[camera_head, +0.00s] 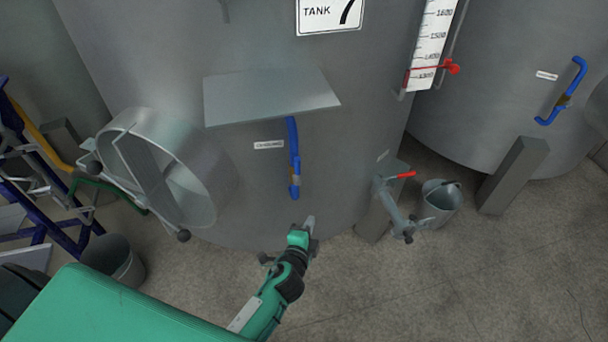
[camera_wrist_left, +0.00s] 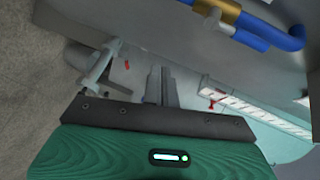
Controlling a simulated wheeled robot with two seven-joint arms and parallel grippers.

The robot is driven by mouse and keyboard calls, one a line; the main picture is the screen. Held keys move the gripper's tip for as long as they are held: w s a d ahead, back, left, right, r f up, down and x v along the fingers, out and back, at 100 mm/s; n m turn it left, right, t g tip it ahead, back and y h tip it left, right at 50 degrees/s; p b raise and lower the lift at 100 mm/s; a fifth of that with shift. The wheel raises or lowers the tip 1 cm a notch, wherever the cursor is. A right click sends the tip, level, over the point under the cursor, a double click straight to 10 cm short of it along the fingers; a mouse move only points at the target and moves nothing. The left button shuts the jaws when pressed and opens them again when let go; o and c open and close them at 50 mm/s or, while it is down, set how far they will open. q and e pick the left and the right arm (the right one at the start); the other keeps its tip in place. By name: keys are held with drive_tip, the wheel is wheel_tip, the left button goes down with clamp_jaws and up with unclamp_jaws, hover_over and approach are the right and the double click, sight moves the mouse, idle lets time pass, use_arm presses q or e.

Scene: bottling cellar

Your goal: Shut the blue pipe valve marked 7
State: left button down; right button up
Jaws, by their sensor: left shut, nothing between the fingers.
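The tank (camera_head: 370,130) in front of me bears a sign (camera_head: 328,14) reading TANK 7. I cannot tell how the valve is set. In the left wrist view the blue pipe (camera_wrist_left: 250,38) and brass part (camera_wrist_left: 229,12) show at the top right. My left gripper (camera_head: 310,222) is shut and empty, below and slightly right of the pipe's lower end, apart from it. Its fingers (camera_wrist_left: 160,84) point past the pipe. My right gripper is out of view.
The grey shelf (camera_head: 270,96) juts out above the pipe. A round open manway (camera_head: 150,165) is to its left. Another tank has a similar blue pipe (camera_head: 578,72). Floor at lower right is clear.

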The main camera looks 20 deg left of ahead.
use_arm(q)
wheel_tip(320, 180, up, 11)
drive_tip(key=m+t, duration=0.1)
drive_tip(key=t, duration=0.1)
drive_tip(key=shift+w+a+f+t+y, duration=0.2)
drive_tip(key=shift+w+t+y, duration=0.1)
drive_tip(key=shift+w+y, duration=0.15)
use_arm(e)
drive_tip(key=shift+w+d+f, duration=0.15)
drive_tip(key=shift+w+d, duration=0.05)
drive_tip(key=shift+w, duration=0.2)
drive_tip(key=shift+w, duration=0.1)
